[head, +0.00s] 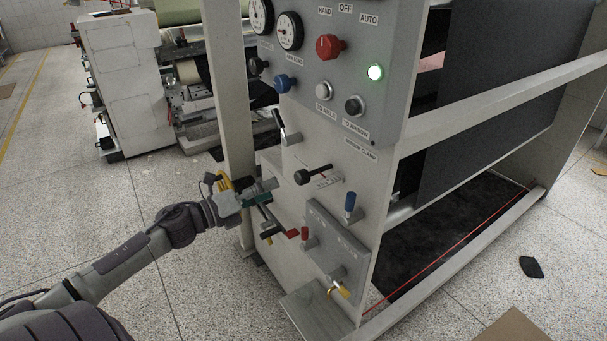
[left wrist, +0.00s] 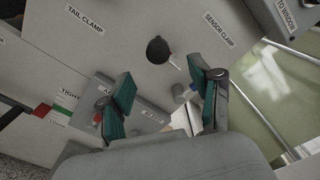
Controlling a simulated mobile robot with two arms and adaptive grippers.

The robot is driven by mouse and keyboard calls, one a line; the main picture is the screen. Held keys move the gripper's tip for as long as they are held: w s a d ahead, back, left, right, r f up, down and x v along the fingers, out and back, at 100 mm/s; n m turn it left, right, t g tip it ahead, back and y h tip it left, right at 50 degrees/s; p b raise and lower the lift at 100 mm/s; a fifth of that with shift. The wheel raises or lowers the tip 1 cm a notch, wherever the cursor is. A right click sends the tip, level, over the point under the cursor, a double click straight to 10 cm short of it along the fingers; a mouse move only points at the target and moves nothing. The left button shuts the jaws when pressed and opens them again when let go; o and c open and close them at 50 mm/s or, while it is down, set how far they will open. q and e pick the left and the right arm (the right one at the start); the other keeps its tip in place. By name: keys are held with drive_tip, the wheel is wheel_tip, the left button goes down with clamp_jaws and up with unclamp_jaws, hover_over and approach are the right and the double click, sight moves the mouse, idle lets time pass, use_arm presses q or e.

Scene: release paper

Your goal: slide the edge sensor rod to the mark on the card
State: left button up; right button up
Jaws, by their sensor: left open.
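The edge sensor rod ends in a black knob (head: 303,176) that sticks out from the light panel below the control box in the head view. My right gripper is not in view.
The grey control box (head: 340,70) with gauges and knobs is above. A dark clamp lever (head: 286,128) is near the rod. A grey valve plate (head: 335,245) with blue, red and yellow handles is below. Open floor lies left.

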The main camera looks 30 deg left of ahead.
sight(297, 178)
use_arm(q)
drive_tip(key=p+x, duration=0.1)
drive_tip(key=x, duration=0.8)
drive_tip(key=shift+a+p, duration=0.2)
drive_tip(key=shift+p, duration=0.1)
drive_tip(key=shift+w+d, duration=0.2)
drive_tip(key=shift+w, duration=0.35)
drive_tip(key=shift+w+d+f, duration=0.1)
drive_tip(key=shift+f, duration=0.05)
drive_tip(key=c, duration=1.1)
clamp_jaws()
